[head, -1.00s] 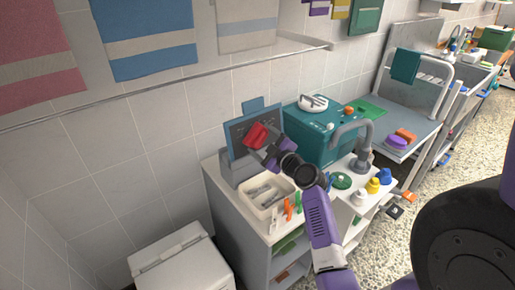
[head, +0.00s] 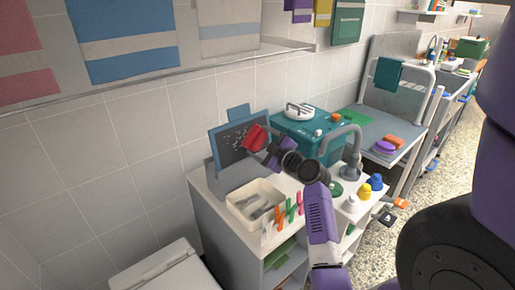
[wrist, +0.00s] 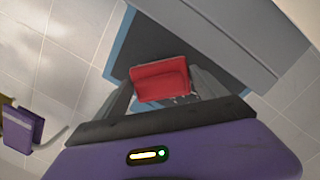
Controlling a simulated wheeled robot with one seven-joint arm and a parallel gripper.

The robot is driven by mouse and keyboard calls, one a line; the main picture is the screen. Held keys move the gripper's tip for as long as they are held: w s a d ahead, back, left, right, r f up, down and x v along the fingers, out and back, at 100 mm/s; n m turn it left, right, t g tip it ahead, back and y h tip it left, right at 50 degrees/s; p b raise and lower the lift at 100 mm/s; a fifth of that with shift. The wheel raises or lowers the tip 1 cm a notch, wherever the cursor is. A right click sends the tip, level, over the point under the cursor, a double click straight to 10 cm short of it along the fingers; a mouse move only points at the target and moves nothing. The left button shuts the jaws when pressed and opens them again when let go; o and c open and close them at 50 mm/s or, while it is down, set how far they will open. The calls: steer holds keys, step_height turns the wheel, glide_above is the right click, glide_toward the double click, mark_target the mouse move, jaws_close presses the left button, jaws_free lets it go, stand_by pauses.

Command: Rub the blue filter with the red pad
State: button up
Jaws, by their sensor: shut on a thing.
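The blue filter (head: 223,151) stands upright at the back of the counter, a blue frame around a dark panel with pale specks. It also shows in the wrist view (wrist: 119,48), behind the pad. My gripper (head: 262,143) is shut on the red pad (head: 254,137) and holds it in front of the filter's right part. In the wrist view the red pad (wrist: 160,80) sits between both fingers, over the dark panel. I cannot tell whether the pad touches the panel. The pad and gripper hide part of the panel.
A cream tray (head: 236,211) with metal tools sits in front of the filter, with coloured clips beside it. A teal tub (head: 325,154) and a grey tap (head: 352,150) stand to the right. A white bin (head: 160,272) stands lower left.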

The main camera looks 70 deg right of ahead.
steer(key=shift+s+d+b, duration=0.25)
steer(key=shift+d+b, duration=0.2)
steer(key=shift+d, duration=0.05)
steer(key=shift+s+d+b, duration=0.25)
steer(key=shift+d+b, duration=0.15)
steer(key=shift+d, duration=0.1)
steer(key=s+d+b, duration=0.1)
steer(key=d+b, duration=0.1)
steer(key=b, duration=0.1)
steer(key=shift+s+d+f, duration=0.1)
steer(key=shift+s+d, duration=0.3)
steer(key=shift+b, duration=0.35)
steer(key=shift+w, duration=0.1)
